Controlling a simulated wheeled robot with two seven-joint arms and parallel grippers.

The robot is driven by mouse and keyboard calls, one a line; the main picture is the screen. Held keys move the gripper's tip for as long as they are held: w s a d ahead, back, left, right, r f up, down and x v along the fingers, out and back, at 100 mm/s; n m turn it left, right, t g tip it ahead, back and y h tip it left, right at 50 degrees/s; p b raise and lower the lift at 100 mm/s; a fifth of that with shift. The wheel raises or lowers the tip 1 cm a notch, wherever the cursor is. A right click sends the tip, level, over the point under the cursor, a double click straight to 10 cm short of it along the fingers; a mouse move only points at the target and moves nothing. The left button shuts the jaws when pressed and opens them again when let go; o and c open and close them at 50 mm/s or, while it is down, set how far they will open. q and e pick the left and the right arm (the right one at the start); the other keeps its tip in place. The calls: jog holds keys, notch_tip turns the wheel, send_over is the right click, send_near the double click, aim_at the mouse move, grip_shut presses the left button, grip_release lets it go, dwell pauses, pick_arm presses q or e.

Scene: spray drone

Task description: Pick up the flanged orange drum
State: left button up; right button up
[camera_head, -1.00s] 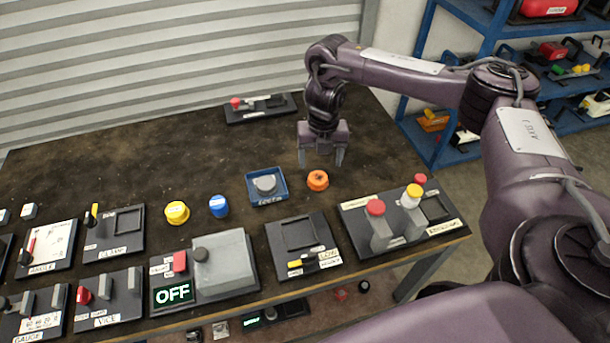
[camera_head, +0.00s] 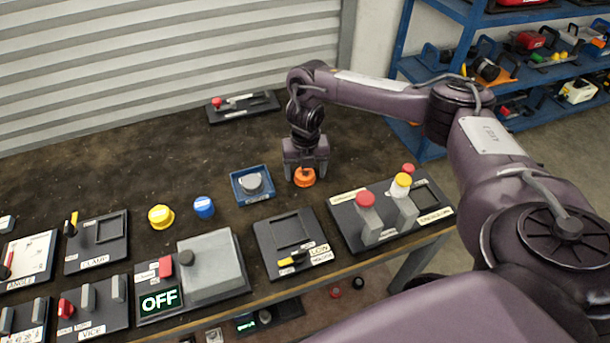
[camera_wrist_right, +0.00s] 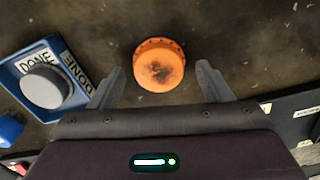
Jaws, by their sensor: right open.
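The flanged orange drum (camera_head: 305,178) stands on the dark table, right of the blue tray. In the right wrist view the drum (camera_wrist_right: 159,66) shows a round, scuffed top with a notched flange at its far edge. My right gripper (camera_head: 306,176) is open and points down at the drum. In the right wrist view its two fingers (camera_wrist_right: 160,80) lie on either side of the drum's near part, with a gap on each side. The drum's upper back is partly hidden by the gripper in the head view. My left gripper is not in view.
A blue tray (camera_head: 239,197) marked DONE holds a grey drum (camera_head: 252,182). A blue drum (camera_head: 204,208) and a yellow drum (camera_head: 161,217) stand further left. A panel with red and yellow knobs (camera_head: 366,199) lies close at the right. The table behind is mostly clear.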

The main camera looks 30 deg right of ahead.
jog(key=c, duration=1.1)
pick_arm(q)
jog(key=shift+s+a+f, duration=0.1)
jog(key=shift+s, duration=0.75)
pick_arm(e)
jog(key=shift+r, duration=0.1)
